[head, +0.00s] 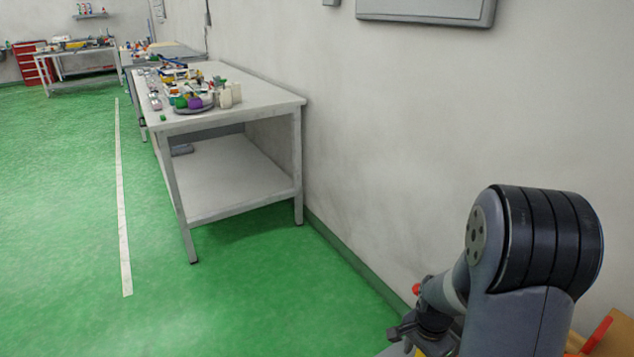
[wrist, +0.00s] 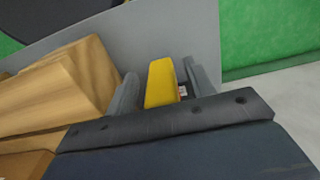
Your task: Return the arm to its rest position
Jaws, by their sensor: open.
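My arm (head: 535,250) shows at the lower right of the head view, bent, with its lower parts cut off by the frame edge. My gripper (wrist: 159,68) shows in the wrist view with its two grey fingers apart. A yellow block-like thing (wrist: 160,84) shows between the fingers in the picture; I cannot tell its distance from them. The gripper's fingers cannot be made out clearly in the head view.
Wooden pieces (wrist: 62,85) lie left of the fingers, by a grey panel (wrist: 225,40). A workbench (head: 265,97) with mixed items stands against the wall. Another bench (head: 70,50) and a red cabinet (head: 30,65) are farther back. Green floor (head: 70,200) is clear at left.

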